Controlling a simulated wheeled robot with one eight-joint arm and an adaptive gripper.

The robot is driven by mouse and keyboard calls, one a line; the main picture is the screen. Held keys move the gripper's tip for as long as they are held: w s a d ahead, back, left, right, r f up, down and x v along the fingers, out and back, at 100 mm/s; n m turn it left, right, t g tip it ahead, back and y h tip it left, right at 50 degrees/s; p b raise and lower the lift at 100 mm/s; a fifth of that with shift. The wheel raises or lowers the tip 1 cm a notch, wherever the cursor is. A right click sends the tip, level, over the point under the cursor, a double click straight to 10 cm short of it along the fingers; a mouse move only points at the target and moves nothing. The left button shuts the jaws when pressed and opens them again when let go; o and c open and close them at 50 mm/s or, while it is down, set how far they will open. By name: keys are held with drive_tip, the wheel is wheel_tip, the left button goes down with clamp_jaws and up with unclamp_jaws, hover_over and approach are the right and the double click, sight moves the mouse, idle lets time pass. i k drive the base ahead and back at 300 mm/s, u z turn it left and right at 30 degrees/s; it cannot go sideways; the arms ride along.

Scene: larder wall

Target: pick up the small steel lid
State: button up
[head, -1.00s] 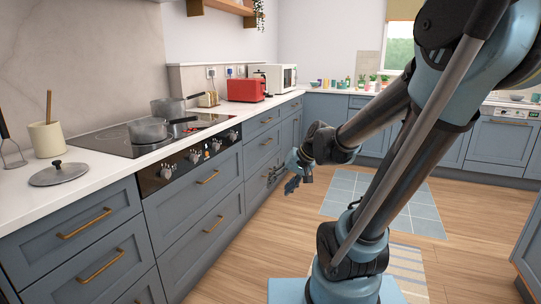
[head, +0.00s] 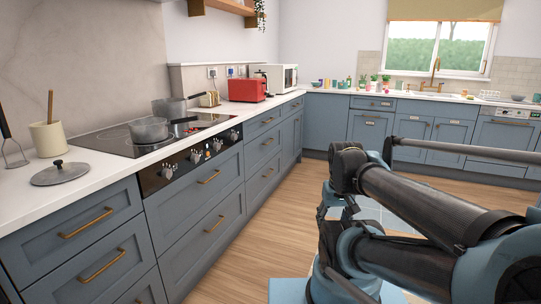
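The small steel lid (head: 60,172) lies flat on the white countertop at the left, knob up, in front of the utensil crock and left of the hob. Nothing covers it. My gripper (head: 332,207) is at the right, low over the floor and far from the lid. My own arm mostly hides it, and its fingers cannot be made out.
A cream crock (head: 48,138) with a wooden utensil stands behind the lid. A dark masher (head: 9,143) leans at the far left. The floor (head: 262,236) beside the drawers is clear.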

sight(60, 174)
drive_tip(key=u, duration=2.05)
